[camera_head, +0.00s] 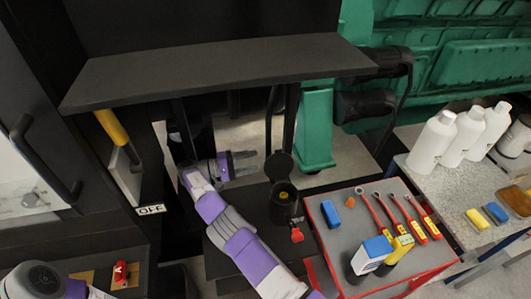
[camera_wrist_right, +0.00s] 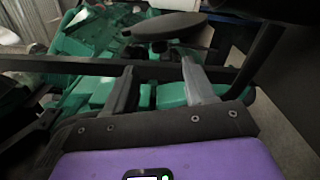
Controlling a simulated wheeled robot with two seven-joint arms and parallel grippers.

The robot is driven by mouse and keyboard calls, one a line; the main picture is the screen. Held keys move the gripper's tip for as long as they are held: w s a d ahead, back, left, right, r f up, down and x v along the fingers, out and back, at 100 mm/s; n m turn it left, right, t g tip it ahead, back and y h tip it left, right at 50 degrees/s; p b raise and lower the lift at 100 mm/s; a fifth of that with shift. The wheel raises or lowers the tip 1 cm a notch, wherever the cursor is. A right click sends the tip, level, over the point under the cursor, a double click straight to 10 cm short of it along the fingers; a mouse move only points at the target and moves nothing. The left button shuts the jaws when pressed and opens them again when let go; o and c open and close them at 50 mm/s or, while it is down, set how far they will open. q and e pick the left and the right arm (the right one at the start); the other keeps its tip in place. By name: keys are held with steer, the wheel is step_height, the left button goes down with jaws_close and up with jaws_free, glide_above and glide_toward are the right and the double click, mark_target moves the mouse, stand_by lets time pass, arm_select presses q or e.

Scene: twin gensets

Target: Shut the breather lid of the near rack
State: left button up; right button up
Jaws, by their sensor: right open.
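The breather lid (camera_head: 278,166) is a dark round disc standing raised at the back of a black cylindrical breather (camera_head: 284,203), whose open mouth shows an orange-yellow spot inside. In the right wrist view a dark round disc (camera_wrist_right: 163,26), which looks like the lid, lies beyond the fingertips. My right gripper (camera_head: 245,163) is open and empty, left of the lid and apart from it, with its fingers pointing right. Its two fingers also show apart in the right wrist view (camera_wrist_right: 160,72). My left gripper is out of view.
A black shelf (camera_head: 215,68) overhangs the arm. A red-edged tool cart (camera_head: 330,245) with tools and small boxes stands right of the breather. A red tag or valve (camera_head: 297,232) hangs by the breather. White bottles (camera_head: 433,143) stand farther right. A green genset (camera_head: 470,60) is behind.

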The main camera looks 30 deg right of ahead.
mark_target(270, 159)
steer(key=shift+s+p+x, duration=0.2)
steer(key=shift+p+x, duration=0.95)
steer(key=shift+x, duration=2.45)
steer(key=shift+a, duration=0.1)
jaws_close()
